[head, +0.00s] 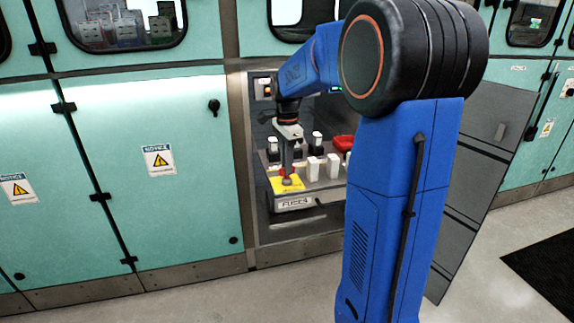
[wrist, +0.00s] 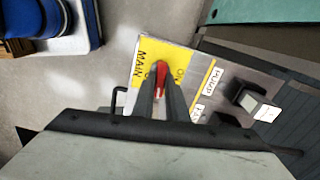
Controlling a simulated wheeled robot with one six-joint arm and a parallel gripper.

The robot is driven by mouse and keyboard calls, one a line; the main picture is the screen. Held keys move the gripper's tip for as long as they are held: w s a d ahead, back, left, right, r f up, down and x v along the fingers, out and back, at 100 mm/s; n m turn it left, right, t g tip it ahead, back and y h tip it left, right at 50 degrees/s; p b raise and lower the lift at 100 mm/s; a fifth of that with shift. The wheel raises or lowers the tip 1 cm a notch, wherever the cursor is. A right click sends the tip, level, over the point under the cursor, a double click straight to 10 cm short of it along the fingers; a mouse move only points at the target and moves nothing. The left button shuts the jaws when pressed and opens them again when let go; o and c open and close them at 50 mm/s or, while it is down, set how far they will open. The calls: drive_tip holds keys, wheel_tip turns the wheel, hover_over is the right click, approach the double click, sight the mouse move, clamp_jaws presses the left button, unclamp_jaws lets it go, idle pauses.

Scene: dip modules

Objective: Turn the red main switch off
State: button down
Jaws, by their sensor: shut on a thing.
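The red main switch (wrist: 161,74) sits on a yellow plate (wrist: 150,50) marked "MAIN" and "ON" in the wrist view. In the head view the yellow plate (head: 285,185) is at the front left of the panel in the open cabinet. My gripper (wrist: 160,84) is shut on the red switch handle, with a dark finger on each side of it. In the head view my gripper (head: 287,178) reaches down onto the plate from above. The fingers hide part of the handle and some lettering, so I cannot tell its exact setting.
A black-and-white switch (wrist: 250,100) stands to the right of the plate in the wrist view. White modules (head: 313,168) and a red part (head: 344,143) stand behind and right of the gripper. An open grey door (head: 485,150) is at the right.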

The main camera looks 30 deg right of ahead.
drive_tip(key=shift+m, duration=0.6)
drive_tip(key=c, duration=1.8)
unclamp_jaws()
drive_tip(key=shift+o, duration=0.2)
wheel_tip(320, 180, up, 17)
drive_tip(key=shift+r, duration=0.2)
